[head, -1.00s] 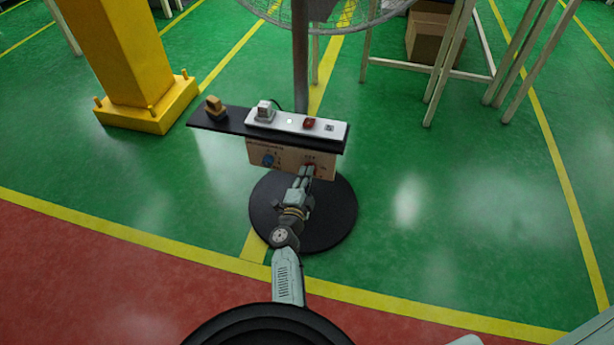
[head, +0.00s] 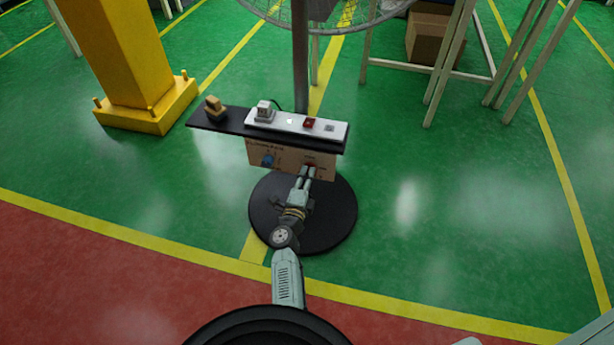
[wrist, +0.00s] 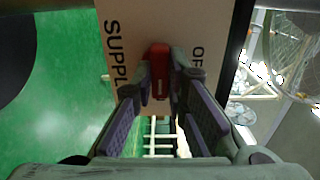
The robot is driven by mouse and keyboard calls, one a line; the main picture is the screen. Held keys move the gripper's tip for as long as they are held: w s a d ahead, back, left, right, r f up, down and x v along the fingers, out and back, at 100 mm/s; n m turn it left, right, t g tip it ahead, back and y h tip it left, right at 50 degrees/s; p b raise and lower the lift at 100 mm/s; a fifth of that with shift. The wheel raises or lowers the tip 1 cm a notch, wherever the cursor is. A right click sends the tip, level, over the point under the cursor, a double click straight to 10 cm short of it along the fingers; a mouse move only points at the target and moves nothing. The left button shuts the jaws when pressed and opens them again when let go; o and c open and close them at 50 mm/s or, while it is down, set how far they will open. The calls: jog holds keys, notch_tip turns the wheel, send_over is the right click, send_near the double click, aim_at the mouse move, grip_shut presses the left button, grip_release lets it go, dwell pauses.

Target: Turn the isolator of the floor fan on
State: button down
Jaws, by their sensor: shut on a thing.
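The isolator's red handle (head: 309,164) is on the pale front panel (head: 284,157) of the box on the fan's pole. My gripper (head: 306,176) reaches it from the front, its fingers side by side. In the wrist view the red handle (wrist: 158,66) sits between the fingertips, which are shut on it from both sides. A white mark shows on the handle, whose long side appears to run along the lettering. "SUPPL" shows left of it and "OF" right of it, partly hidden. A blue knob (head: 267,160) is on the panel's left.
A dark shelf (head: 222,123) above the panel overhangs my fingertips. It carries a white socket strip (head: 338,132) with a plug and a yellow-brown block (head: 214,108). The fan's round black base (head: 338,215) lies below. Green floor on the right is clear.

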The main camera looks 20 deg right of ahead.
jog(key=c, duration=1.6)
grip_release()
jog(key=v, duration=0.7)
jog(key=shift+s+a, duration=0.2)
jog(key=shift+s, duration=0.05)
